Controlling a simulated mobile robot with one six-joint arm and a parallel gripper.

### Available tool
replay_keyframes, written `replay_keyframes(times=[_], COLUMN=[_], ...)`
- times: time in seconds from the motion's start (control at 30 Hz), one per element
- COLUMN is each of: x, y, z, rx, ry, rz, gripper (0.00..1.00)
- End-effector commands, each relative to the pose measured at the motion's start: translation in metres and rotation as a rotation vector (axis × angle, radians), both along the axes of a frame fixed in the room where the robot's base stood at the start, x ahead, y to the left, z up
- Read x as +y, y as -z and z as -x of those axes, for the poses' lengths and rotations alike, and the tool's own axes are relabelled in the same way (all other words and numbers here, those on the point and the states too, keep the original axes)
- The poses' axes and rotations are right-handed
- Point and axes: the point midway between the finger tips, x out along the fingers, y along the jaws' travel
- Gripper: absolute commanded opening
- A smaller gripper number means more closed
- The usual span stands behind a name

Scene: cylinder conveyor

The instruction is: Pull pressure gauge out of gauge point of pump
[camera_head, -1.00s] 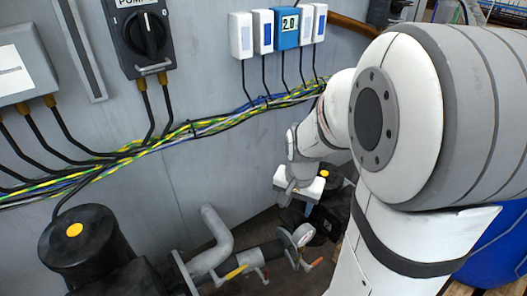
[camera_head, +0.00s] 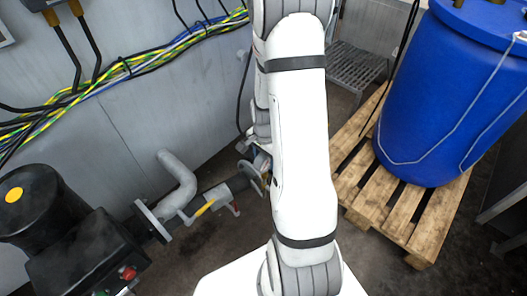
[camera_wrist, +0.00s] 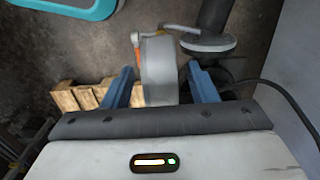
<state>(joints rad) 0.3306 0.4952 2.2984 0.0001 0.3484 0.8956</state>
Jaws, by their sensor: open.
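The pressure gauge (camera_wrist: 158,70) is a grey, thick round body, seen nearly edge-on in the wrist view. My gripper (camera_wrist: 160,74) is open, with one blue finger on each side of the gauge. A gap shows on the left; the right finger is close, and I cannot tell whether it touches. In the head view, my arm mostly hides the gripper and gauge at the pipe's right end. The black pump (camera_head: 50,225) stands at the left, with a pipe (camera_head: 218,195) running right from its flange.
A yellow handle (camera_head: 204,208) sits on the pipe. A grey elbow pipe (camera_head: 181,178) rises behind it, near the wall with its cable bundle (camera_head: 120,68). A blue barrel (camera_head: 445,100) stands on a wooden pallet (camera_head: 400,207) at the right.

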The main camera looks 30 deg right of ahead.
Motion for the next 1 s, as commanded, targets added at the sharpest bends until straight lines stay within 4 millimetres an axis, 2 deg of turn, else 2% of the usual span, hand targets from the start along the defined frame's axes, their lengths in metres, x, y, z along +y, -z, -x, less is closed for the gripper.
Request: replay_keyframes(times=[0.13,0.4,1.0], x=[0.0003,0.0005,0.0009], y=[0.0096,0.0106,0.0105], z=[0.0002,0.0000,0.0003], rx=[0.000,0.000,0.001], ry=[-0.001,-0.002,-0.003], rz=[0.000,0.000,0.000], gripper=[0.53,0.53,0.04])
